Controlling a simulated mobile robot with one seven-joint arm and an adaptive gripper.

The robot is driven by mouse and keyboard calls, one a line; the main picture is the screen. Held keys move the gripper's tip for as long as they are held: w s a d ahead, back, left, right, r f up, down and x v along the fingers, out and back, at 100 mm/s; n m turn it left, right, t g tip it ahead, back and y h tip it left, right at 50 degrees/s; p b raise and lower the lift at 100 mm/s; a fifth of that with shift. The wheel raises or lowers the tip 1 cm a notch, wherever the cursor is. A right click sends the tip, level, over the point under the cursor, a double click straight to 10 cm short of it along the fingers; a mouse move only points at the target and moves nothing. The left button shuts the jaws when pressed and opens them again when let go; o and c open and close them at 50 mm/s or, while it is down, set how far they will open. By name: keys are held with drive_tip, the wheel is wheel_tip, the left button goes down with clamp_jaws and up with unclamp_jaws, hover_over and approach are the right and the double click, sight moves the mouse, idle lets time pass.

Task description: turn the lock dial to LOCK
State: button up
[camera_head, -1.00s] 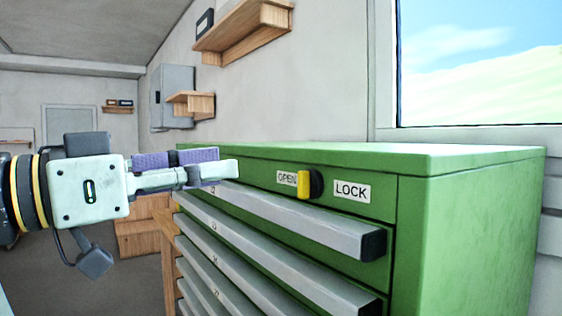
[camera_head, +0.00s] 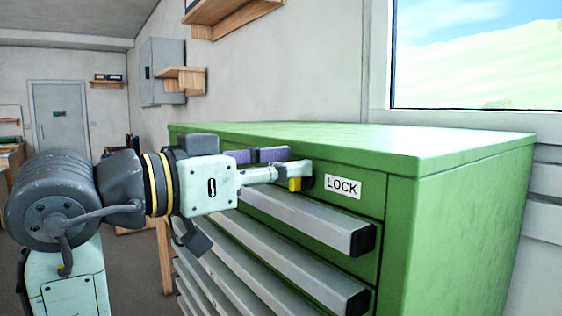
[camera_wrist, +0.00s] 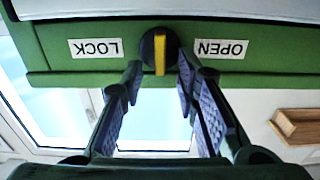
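The lock dial is a black knob with a yellow bar (camera_wrist: 160,54) on the green cabinet's front (camera_head: 372,208). The wrist view is upside down and shows the bar upright between the LOCK label (camera_wrist: 95,48) and the OPEN label (camera_wrist: 222,49). My gripper (camera_wrist: 159,72) is open, with one finger on each side of the dial; I cannot tell whether they touch it. In the head view my gripper (camera_head: 296,168) covers most of the dial (camera_head: 295,185) and hides the OPEN label; the LOCK label (camera_head: 342,186) is clear.
A grey drawer handle (camera_head: 305,218) juts out just below the dial, with several more drawers beneath. The cabinet top (camera_head: 400,142) is bare. Wooden shelves (camera_head: 182,80) and a grey wall box (camera_head: 162,70) are behind. A window (camera_head: 475,55) is at the right.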

clamp_jaws()
idle(0.3)
idle(0.5)
drive_tip(key=shift+s+d+f+m+b, duration=0.15)
drive_tip(key=shift+m+b, duration=0.55)
drive_tip(key=shift+m, duration=0.8)
drive_tip(key=shift+s+d+f+m+b, duration=0.15)
drive_tip(key=shift+m+b, duration=0.5)
drive_tip(key=shift+m, duration=0.85)
drive_tip(key=shift+s+d+m+b, duration=0.15)
drive_tip(key=shift+m+b, duration=0.55)
drive_tip(key=shift+m, duration=0.8)
drive_tip(key=shift+a, duration=0.1)
